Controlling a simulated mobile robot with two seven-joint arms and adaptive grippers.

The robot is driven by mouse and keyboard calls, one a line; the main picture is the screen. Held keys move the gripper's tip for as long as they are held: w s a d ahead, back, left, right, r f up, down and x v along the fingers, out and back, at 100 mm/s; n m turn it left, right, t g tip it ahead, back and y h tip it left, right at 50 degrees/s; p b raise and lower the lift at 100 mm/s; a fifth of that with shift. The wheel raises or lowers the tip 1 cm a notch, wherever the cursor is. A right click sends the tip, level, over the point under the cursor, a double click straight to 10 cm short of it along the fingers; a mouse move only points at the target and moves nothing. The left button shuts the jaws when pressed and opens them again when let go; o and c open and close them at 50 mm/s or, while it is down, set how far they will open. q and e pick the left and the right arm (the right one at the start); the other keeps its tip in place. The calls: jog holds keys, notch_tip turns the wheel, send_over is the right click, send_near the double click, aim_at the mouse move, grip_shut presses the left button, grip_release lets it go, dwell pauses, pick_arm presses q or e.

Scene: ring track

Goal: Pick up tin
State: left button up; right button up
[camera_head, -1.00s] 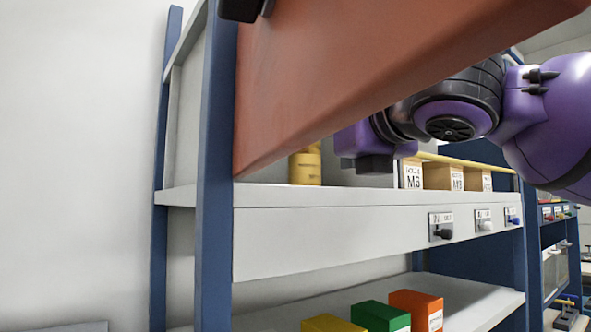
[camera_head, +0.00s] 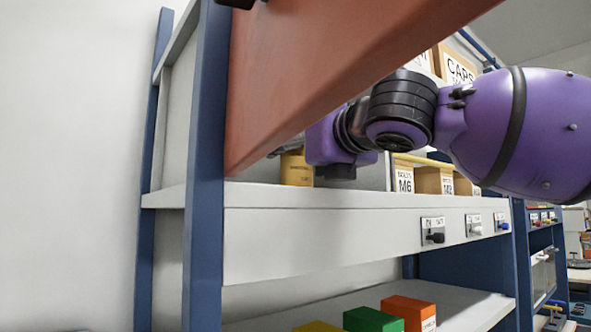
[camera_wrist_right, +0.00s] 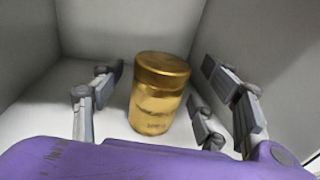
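The tin (camera_head: 297,170) is a gold cylinder with a lid, standing upright on the upper shelf (camera_head: 330,196). In the head view the raised red-brown panel and my right gripper hide part of it. In the right wrist view the whole tin (camera_wrist_right: 156,100) shows, standing between my right gripper's spread fingers. My left gripper is not in view.
The red-brown panel (camera_head: 320,70) slants above the shelf, close over my right arm. Small labelled boxes (camera_head: 404,181) stand right of the tin. A grey side wall (camera_wrist_right: 275,65) is close to the right finger. Coloured boxes (camera_head: 408,310) sit on the lower shelf.

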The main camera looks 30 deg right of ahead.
jog(key=c, duration=1.1)
jog(key=shift+c, duration=0.8)
